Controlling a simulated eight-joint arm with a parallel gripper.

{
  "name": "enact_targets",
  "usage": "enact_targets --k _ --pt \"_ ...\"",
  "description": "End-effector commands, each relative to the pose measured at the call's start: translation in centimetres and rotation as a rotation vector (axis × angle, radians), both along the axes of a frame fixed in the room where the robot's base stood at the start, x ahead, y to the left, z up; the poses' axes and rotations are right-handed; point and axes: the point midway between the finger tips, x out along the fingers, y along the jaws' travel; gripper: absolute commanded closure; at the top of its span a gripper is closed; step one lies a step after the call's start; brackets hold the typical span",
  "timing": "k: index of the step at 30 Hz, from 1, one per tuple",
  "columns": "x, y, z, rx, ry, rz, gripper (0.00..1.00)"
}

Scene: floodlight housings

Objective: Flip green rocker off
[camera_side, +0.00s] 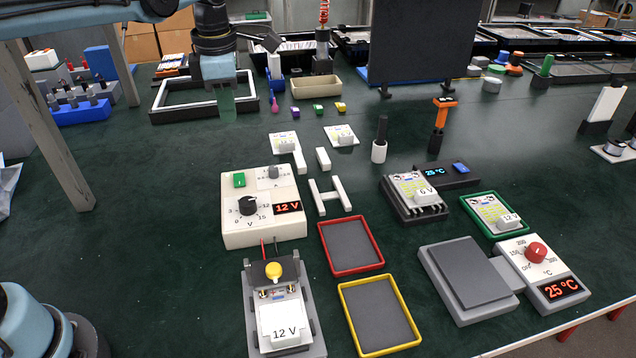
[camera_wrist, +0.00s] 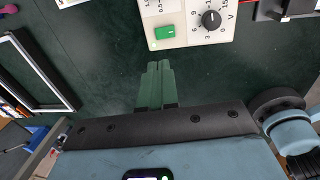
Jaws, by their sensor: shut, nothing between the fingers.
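The green rocker (camera_side: 239,180) is at the upper left of the top face of a cream power supply box (camera_side: 264,230). The box's red display (camera_side: 287,208) reads 12 V. In the wrist view the rocker (camera_wrist: 165,32) shows near the top, just beyond my fingertips. My gripper (camera_side: 227,112) has green fingers pointing down, behind and above the box in the side view, apart from it. In the wrist view its fingers (camera_wrist: 160,66) are together and empty. Which way the rocker is tilted is too small to tell.
A black dial (camera_side: 249,206) and a small grey dial (camera_side: 273,172) share the box's face. A white-framed tray (camera_side: 205,95) lies behind my gripper. A red tray (camera_side: 351,246) and a 12 V module in a fixture (camera_side: 285,325) stand near the box. The mat left of the box is clear.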

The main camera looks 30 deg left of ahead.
Motion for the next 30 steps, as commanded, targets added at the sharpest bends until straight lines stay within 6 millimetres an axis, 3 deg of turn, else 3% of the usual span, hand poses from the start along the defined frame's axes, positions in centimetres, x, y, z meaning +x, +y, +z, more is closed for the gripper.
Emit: enact_targets --k 8,13,30 --pt "0.0 0.0 -0.1 0.000 -0.001 -0.001 1.00" --pt "0.1 0.1 -1.1 0.000 -0.001 -0.002 1.00" --pt "0.9 0.9 -10.3 0.000 -0.001 -0.002 1.00"
